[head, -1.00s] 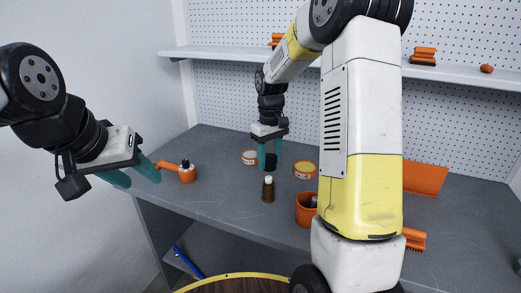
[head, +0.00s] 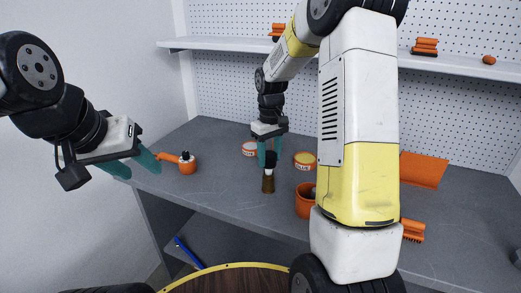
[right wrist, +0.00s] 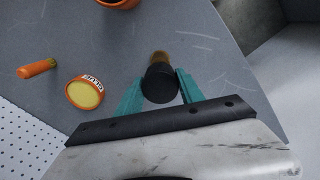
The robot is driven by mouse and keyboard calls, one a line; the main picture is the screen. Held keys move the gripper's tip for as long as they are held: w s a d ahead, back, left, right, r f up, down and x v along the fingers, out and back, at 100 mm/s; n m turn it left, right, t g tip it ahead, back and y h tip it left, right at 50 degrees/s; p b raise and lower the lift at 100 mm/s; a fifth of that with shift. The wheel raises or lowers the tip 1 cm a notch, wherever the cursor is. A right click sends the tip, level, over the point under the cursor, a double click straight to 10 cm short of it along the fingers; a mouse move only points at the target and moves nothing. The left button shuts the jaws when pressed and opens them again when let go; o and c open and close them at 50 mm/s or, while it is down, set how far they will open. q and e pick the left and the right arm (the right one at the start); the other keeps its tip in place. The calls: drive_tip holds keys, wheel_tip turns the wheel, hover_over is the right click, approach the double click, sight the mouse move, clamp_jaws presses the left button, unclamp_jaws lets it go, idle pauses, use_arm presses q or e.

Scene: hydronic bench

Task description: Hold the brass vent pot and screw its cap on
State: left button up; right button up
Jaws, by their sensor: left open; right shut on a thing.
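The brass vent pot (head: 268,184) stands upright on the grey bench, near the middle of the head view. I cannot tell whether cap and pot touch. In the right wrist view the cap (right wrist: 160,84) sits between the teal fingers, with part of the brass pot (right wrist: 160,57) showing beyond it. My left gripper (head: 139,166) is open and empty at the left, well away from the pot.
An orange valve-like piece (head: 187,166) lies close to my left gripper. My right arm hides part of the bench. Clear bench lies left of the pot.

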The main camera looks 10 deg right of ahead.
sight(269, 167)
drive_tip(key=shift+f, duration=0.25)
drive_tip(key=shift+f, duration=1.85)
drive_tip(key=shift+f, duration=0.15)
drive_tip(key=o, duration=1.5)
drive_tip(key=shift+c, duration=0.2)
wheel_tip(269, 167, up, 8)
drive_tip(key=shift+f, duration=0.1)
drive_tip(key=s+r+m+t, duration=0.2)
drive_tip(key=s+r+t, duration=0.1)
drive_tip(key=s+r, duration=0.7)
drive_tip(key=s+a+r+m+t+y, duration=0.2)
drive_tip(key=s+r+t, duration=0.1)
drive_tip(key=s, duration=1.1)
drive_tip(key=shift+a+r, duration=0.15)
drive_tip(key=shift+r, duration=0.1)
